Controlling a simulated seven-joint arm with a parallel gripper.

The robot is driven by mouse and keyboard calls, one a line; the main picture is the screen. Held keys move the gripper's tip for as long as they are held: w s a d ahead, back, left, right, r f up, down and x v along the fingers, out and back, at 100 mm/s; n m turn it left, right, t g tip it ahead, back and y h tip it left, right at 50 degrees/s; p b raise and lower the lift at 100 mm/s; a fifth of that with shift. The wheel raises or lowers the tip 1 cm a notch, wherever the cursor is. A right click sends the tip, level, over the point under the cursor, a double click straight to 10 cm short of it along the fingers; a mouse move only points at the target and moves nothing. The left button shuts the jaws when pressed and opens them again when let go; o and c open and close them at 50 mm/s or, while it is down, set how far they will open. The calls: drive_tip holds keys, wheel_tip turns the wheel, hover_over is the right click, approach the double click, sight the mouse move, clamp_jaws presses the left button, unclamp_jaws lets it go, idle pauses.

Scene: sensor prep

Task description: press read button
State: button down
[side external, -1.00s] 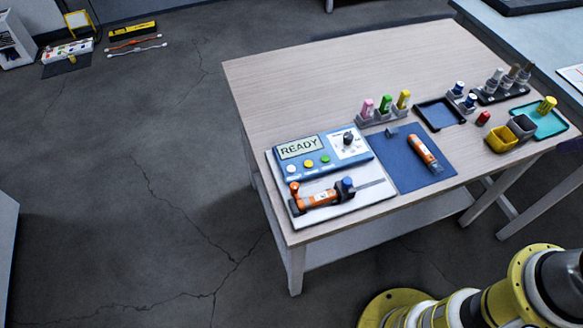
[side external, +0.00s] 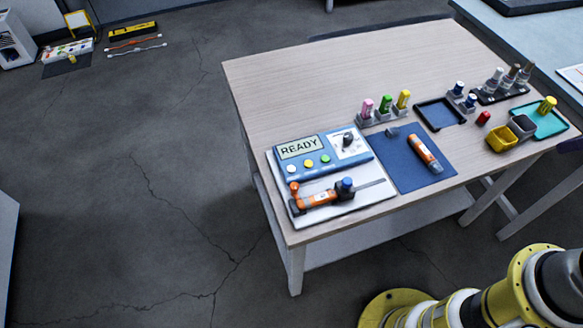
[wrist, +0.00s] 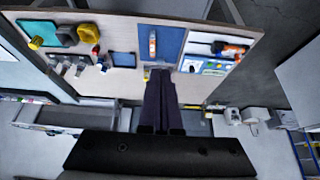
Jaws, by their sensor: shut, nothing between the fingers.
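The blue instrument panel (side external: 345,165) sits on a white base at the table's near left corner. Its display (side external: 299,147) reads READY. Below the display are a white button (side external: 291,168), a yellow button (side external: 309,163) and a green button (side external: 325,159); their labels are too small to read. In the wrist view, the panel (wrist: 193,65) is small, to the right of my fingertips. My gripper (wrist: 160,74) is shut and empty, well above and apart from the table.
An orange sensor (side external: 320,199) lies clamped on the white base in front of the buttons. A dark knob (side external: 348,138) stands on the panel. Another orange sensor (side external: 423,152) lies on the blue mat (side external: 390,165). Capped bottles (side external: 385,104) stand behind. The table's back left is clear.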

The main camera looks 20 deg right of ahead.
drive_tip(key=shift+w, duration=0.1)
drive_tip(key=w+a+r+m+t, duration=0.1)
drive_tip(key=w+r+t, duration=0.15)
drive_tip(key=w, duration=0.35)
drive_tip(key=w+a+r+m+t+y, duration=0.1)
drive_tip(key=w+a+r+m, duration=0.15)
drive_tip(key=w, duration=0.35)
drive_tip(key=w+a+r+m+t, duration=0.1)
drive_tip(key=w+r+t, duration=0.1)
drive_tip(key=w+r, duration=0.35)
drive_tip(key=w+a+f+y, duration=0.2)
drive_tip(key=w+a+f, duration=0.3)
drive_tip(key=w, duration=0.4)
drive_tip(key=w+a+f+y, duration=0.1)
drive_tip(key=w+a+f, duration=0.2)
drive_tip(key=a+f, duration=0.3)
drive_tip(key=w+a+f+y, duration=0.1)
drive_tip(key=w+a+f, duration=0.25)
drive_tip(key=a, duration=0.45)
drive_tip(key=s+a+f+n+g, duration=0.2)
drive_tip(key=a+f, duration=0.7)
drive_tip(key=f, duration=0.5)
drive_tip(key=shift+s+f+n+g, duration=0.25)
drive_tip(key=shift+s+n+g, duration=0.1)
drive_tip(key=shift+s+g, duration=0.55)
drive_tip(key=shift+a, duration=0.1)
